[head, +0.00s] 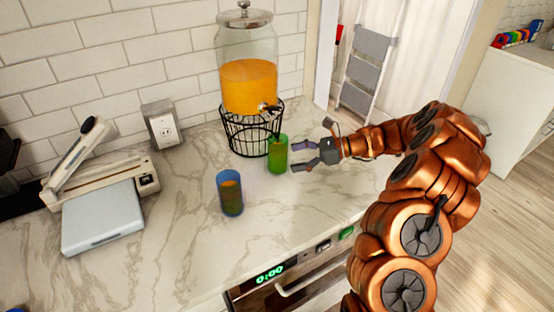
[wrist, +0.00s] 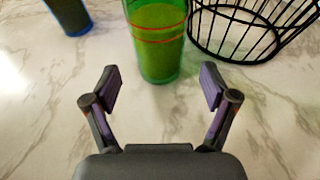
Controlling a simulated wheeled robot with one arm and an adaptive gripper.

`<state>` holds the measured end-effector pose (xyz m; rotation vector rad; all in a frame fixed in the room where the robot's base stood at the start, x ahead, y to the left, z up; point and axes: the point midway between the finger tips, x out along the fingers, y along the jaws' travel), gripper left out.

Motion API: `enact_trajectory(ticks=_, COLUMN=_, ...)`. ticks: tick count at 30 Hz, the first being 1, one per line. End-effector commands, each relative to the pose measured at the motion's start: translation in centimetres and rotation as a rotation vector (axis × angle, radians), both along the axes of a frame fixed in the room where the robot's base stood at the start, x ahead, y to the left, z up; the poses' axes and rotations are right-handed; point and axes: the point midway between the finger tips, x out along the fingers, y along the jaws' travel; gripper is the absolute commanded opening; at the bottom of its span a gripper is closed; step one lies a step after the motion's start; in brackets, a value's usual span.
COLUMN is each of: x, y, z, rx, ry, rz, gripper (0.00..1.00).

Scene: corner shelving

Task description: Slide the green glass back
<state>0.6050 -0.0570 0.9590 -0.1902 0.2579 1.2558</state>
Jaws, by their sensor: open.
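The green glass (head: 277,155) stands upright on the marble counter, just in front of the drink dispenser's wire stand. In the wrist view the green glass (wrist: 157,45) is straight ahead, just beyond the fingertips; its top is cut off by the frame. My gripper (head: 304,156) is open and empty, to the right of the glass in the head view, low over the counter. In the wrist view my gripper (wrist: 162,88) has its two fingers spread wider than the glass, with a gap between them and it.
A glass dispenser of orange drink (head: 249,85) sits on a black wire stand (head: 238,135) close behind the green glass. A blue glass (head: 230,193) stands to its front left. A vacuum sealer (head: 100,215) is at the left. The counter (head: 190,260) in front is clear.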

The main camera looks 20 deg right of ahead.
Motion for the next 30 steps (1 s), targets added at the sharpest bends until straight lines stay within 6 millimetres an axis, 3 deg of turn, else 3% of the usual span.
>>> enact_trajectory(ticks=12, x=1.1, y=3.9, z=-1.2, rx=0.0, ry=0.0, rz=0.005, gripper=0.85)
enact_trajectory(ticks=25, x=1.2, y=4.4, z=-1.4, rx=0.0, ry=0.0, rz=0.005, gripper=0.85)
enact_trajectory(ticks=30, x=1.3, y=4.4, z=-1.4, rx=0.0, ry=0.0, rz=0.005, gripper=0.68)
